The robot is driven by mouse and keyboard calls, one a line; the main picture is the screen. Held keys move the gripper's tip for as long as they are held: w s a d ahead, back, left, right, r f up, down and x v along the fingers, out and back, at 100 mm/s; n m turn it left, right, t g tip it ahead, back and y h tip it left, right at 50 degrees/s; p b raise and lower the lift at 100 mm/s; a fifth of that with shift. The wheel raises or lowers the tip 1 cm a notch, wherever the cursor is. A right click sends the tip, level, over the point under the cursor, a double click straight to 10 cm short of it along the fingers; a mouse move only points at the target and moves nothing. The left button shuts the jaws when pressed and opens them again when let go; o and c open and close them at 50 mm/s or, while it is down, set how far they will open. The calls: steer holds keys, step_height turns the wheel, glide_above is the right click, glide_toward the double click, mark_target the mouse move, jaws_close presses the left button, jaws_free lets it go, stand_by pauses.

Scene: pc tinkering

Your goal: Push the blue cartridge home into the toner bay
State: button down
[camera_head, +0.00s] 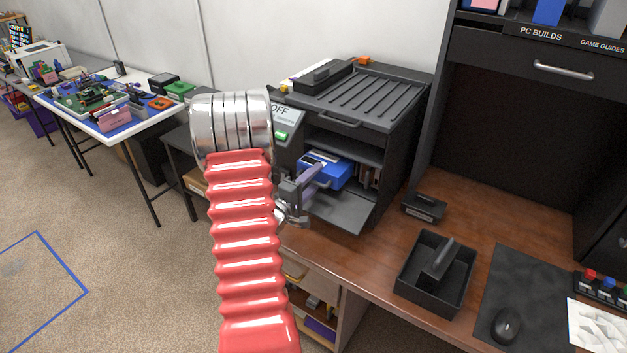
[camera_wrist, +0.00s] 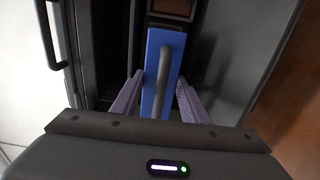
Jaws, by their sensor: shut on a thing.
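The blue cartridge (camera_head: 335,175) lies partly inside the open front of the black printer (camera_head: 390,127) in the head view. In the wrist view the cartridge (camera_wrist: 152,62) is a narrow blue slab with a grey handle bar along it, its far end reaching into the toner bay (camera_wrist: 172,8). My gripper (camera_head: 307,180) is at the printer's opening. In the wrist view its two purple-grey fingers (camera_wrist: 160,88) are shut on the cartridge's sides. The cartridge's far end and the bay's depth are partly hidden.
The printer's front flap (camera_head: 337,210) hangs open below the bay. On the brown desk (camera_head: 385,285) stand a black bin (camera_head: 408,297) and a small black holder (camera_head: 423,208). A mouse (camera_head: 506,325) lies on a dark mat (camera_head: 535,290). A cluttered worktable (camera_head: 143,129) stands at left.

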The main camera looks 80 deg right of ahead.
steer(key=shift+x, duration=2.95)
steer(key=c, duration=1)
jaws_free()
steer(key=shift+o, duration=0.6)
steer(key=shift+f, duration=0.45)
steer(key=shift+a, duration=0.1)
steer(key=shift+v, duration=3.95)
steer(key=shift+r, duration=0.1)
